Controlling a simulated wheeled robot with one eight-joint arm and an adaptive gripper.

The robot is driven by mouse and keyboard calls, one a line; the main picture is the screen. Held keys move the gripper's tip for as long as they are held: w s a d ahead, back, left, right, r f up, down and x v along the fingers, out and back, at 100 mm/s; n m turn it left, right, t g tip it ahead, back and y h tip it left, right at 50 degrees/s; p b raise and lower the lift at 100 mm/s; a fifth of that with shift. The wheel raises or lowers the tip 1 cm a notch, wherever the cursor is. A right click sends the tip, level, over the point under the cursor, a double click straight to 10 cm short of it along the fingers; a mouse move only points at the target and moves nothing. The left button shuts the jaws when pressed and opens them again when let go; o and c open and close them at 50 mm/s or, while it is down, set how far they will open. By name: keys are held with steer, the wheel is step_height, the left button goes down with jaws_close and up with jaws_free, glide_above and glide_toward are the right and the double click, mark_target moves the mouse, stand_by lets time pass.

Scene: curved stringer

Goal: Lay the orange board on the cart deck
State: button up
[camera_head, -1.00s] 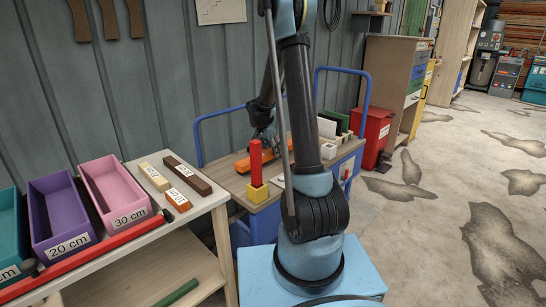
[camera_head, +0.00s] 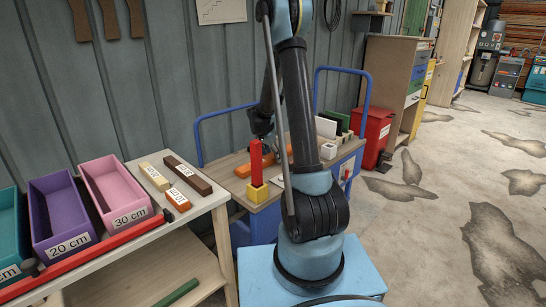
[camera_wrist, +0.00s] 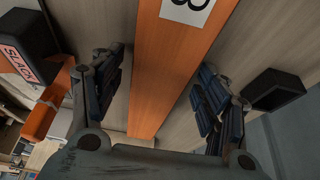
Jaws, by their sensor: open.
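The orange board (camera_head: 243,170) lies flat on the wood-coloured deck (camera_head: 219,172) of the blue-railed cart, partly hidden behind my arm. In the wrist view the board (camera_wrist: 165,85) runs lengthwise between my fingers, with a white label bearing a dark character at its top end. My gripper (camera_head: 262,134) is over the board in the head view. In the wrist view my gripper (camera_wrist: 160,75) is open, one finger on each side of the board with gaps between, holding nothing.
A white block (camera_head: 328,151) stands farther right. In the wrist view a black box marked SLACK (camera_wrist: 25,45) and another black block (camera_wrist: 273,90) flank the fingers. A side bench with bins (camera_head: 115,190) is left.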

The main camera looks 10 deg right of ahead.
steer(key=shift+r, duration=0.15)
steer(key=v, duration=1.1)
steer(key=s+d+r+n, duration=0.2)
steer(key=s+r, duration=0.3)
steer(key=s, duration=0.5)
steer(key=s+f+n+y, duration=0.1)
steer(key=s+n, duration=0.2)
steer(key=s, duration=0.7)
steer(key=s+d+f+n+y, duration=0.1)
steer(key=s+f+n, duration=0.1)
steer(key=s, duration=0.9)
steer(key=s+f+n+y, duration=0.1)
steer(key=s+n, duration=0.3)
steer(key=s, duration=0.6)
steer(key=shift+s+d+f+y, duration=0.3)
steer(key=shift+s+d+f, duration=0.1)
steer(key=shift+f, duration=0.1)
